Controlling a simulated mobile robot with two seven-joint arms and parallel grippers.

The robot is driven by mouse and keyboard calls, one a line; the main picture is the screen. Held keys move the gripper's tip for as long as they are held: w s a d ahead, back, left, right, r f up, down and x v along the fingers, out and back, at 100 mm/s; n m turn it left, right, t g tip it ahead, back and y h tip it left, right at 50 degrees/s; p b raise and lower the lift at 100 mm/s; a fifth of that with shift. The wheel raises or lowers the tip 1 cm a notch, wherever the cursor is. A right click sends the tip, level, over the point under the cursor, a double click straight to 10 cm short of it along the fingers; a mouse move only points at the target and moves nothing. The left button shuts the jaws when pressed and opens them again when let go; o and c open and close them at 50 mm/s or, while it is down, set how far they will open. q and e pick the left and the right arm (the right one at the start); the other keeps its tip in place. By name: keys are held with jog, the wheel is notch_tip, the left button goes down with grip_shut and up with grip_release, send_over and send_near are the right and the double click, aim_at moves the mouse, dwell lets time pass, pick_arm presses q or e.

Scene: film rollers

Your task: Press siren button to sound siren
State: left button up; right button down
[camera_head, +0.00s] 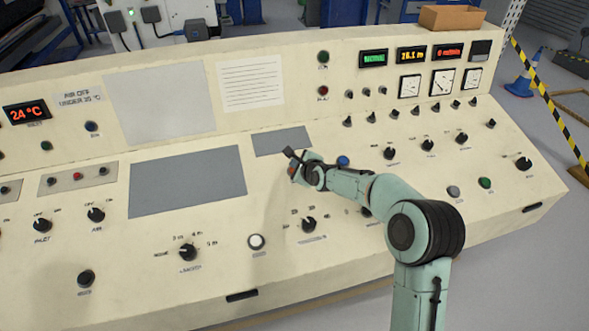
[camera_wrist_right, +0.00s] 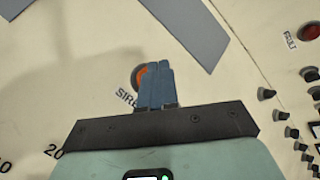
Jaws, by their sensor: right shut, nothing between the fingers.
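The siren button (camera_wrist_right: 140,77) is orange-red with a dark rim, set in the cream console panel. In the right wrist view the letters "SIRE" show beside it, and my fingers cover part of it. My right gripper (camera_wrist_right: 158,68) is shut and empty, its blue fingertips overlapping the button's right side. In the head view my right gripper (camera_head: 290,154) is over the middle of the console, and a small bit of the orange button (camera_head: 292,171) shows just below it. I cannot tell whether the fingertips touch the button. My left gripper is not in view.
The sloping console (camera_head: 330,265) carries many knobs and buttons. A blue button (camera_head: 343,161) is close to the right of my right gripper, and a white button (camera_head: 256,241) is nearer the front. Grey blank panels (camera_head: 187,180) lie to the left.

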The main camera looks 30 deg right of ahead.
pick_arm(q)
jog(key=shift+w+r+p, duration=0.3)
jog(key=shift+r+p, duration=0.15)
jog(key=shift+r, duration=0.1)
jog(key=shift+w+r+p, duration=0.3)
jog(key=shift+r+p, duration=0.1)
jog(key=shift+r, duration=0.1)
pick_arm(e)
jog(key=r, duration=0.2)
jog(key=s+r, duration=0.1)
jog(key=r, duration=0.1)
jog(key=shift+a+r, duration=0.15)
jog(key=shift+r, duration=0.25)
